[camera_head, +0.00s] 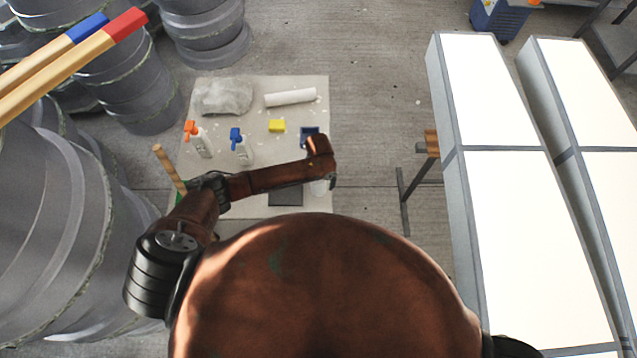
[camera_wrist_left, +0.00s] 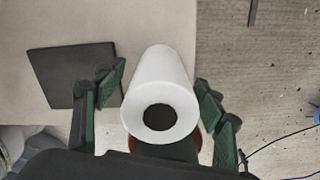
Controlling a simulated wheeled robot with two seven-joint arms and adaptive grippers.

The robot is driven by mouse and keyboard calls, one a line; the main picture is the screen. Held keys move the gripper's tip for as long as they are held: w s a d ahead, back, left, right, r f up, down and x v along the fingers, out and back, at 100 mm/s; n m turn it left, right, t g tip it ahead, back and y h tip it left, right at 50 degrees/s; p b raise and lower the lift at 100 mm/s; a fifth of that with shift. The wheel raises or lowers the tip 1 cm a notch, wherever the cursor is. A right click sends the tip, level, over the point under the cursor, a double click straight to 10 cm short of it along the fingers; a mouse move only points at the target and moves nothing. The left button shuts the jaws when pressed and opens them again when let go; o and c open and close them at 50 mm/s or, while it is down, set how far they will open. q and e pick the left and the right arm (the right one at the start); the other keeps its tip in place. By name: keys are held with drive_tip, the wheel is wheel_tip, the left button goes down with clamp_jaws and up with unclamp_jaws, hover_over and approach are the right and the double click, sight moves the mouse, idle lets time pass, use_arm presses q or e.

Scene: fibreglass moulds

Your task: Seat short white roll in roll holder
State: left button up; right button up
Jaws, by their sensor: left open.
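The short white roll (camera_wrist_left: 163,85) stands upright, with its open end and dark core towards the left wrist camera. My left gripper (camera_wrist_left: 161,84) is open, with one green finger on each side of the roll. A gap shows on the left of the roll; on the right the finger is close, and I cannot tell whether it touches. In the head view only a pale part of the roll (camera_head: 318,188) shows below my left wrist, which hides most of the gripper. I cannot make out a roll holder for certain. My right gripper is not in view.
The pale table (camera_head: 350,88) carries a longer white roll (camera_head: 290,97), a grey cloth (camera_head: 222,97), two spray bottles (camera_head: 200,139), a yellow block (camera_head: 277,126), a blue item (camera_head: 309,134) and a dark flat square (camera_head: 286,196). Large grey moulds (camera_head: 60,220) crowd the left; white-topped boxes (camera_head: 510,190) stand right.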

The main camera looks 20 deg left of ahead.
use_arm(q)
drive_tip(key=shift+c, duration=0.5)
drive_tip(key=c, duration=1.3)
